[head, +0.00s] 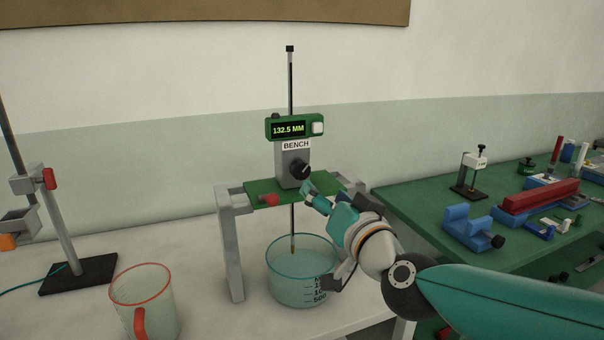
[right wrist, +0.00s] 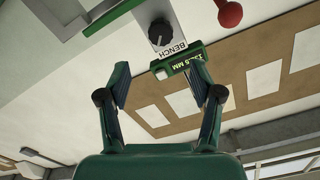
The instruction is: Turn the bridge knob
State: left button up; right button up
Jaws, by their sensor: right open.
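The bridge knob is a round black knob (head: 300,168) on the front of a grey block labelled BENCH. The block stands on a green bridge plate (head: 262,187) above a glass vessel. In the right wrist view the knob (right wrist: 160,32) shows beyond the fingertips, between them and apart from them. My right gripper (head: 318,235) is open and empty, in front of and below the knob. Its two fingers (right wrist: 158,72) are spread in the right wrist view. A green display (head: 288,128) above the knob reads 132.5 MM. My left gripper is not in view.
A red knob (head: 268,198) sits at the bridge's front edge. A clear beaker (head: 295,285) stands under the bridge, close to my gripper. A red-rimmed jug (head: 150,295) and a clamp stand (head: 62,220) are at left. A green table (head: 425,210) with several tools is at right.

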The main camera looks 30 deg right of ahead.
aim_at(302, 172)
dwell(0.4)
jog(key=s+a+n+p, duration=0.1)
jog(key=s+n+p, duration=0.4)
jog(key=s+n, duration=0.1)
jog(key=x, duration=1.7)
jog(key=shift+w+a+p, duration=0.3)
jog(key=shift+a+p, duration=0.05)
